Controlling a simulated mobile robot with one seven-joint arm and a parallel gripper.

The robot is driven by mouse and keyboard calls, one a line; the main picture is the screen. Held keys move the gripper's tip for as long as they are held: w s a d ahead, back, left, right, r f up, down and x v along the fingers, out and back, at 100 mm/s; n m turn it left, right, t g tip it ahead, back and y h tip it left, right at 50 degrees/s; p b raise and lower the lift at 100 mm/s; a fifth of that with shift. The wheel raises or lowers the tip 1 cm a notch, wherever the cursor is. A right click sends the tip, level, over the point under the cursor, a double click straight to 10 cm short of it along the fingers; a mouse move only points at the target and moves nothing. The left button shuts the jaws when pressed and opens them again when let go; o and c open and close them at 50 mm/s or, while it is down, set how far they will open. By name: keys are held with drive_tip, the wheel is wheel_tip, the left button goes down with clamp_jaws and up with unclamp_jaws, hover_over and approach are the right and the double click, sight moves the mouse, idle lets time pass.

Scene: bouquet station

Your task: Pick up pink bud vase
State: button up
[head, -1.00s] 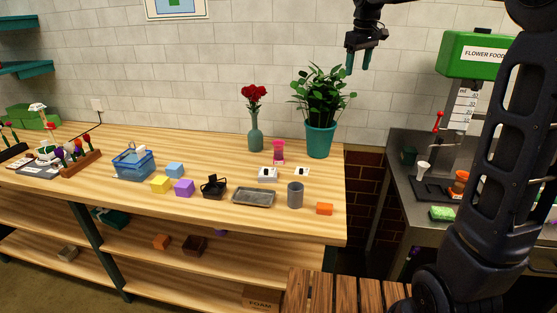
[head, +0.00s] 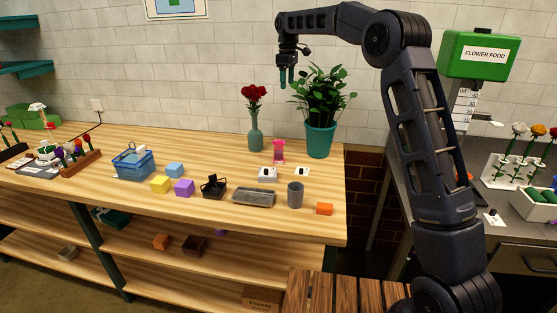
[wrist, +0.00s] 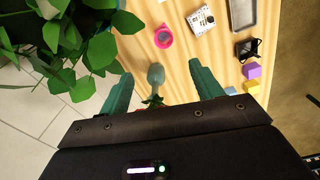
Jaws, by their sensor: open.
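The pink bud vase (head: 278,151) stands upright on the wooden counter, between the teal vase of red roses and the potted plant. In the wrist view its round pink rim (wrist: 163,37) shows from above, beyond my fingertips. My gripper (head: 287,77) is open and empty, pointing down high above the counter, above and behind the pink vase. In the wrist view my two teal fingers (wrist: 158,72) are spread, with the teal rose vase (wrist: 156,76) below and between them.
The teal vase with roses (head: 256,138) stands left of the pink vase. The leafy potted plant (head: 320,138) stands close on its right. A white device (head: 267,175), a grey tray (head: 254,197) and a grey cup (head: 295,195) lie in front.

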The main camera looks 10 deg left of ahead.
drive_tip(key=a+f, duration=0.2)
drive_tip(key=a, duration=0.2)
approach(278, 149)
drive_tip(key=w+f, duration=0.1)
drive_tip(key=w, duration=0.1)
drive_tip(key=shift+n, duration=0.4)
wheel_tip(278, 149, down, 10)
drive_tip(key=shift+w+a+f, duration=0.15)
drive_tip(key=shift+w+f, duration=0.05)
drive_tip(key=shift+c, duration=0.5)
drive_tip(key=shift+r, duration=0.1)
drive_tip(key=c, duration=1.2)
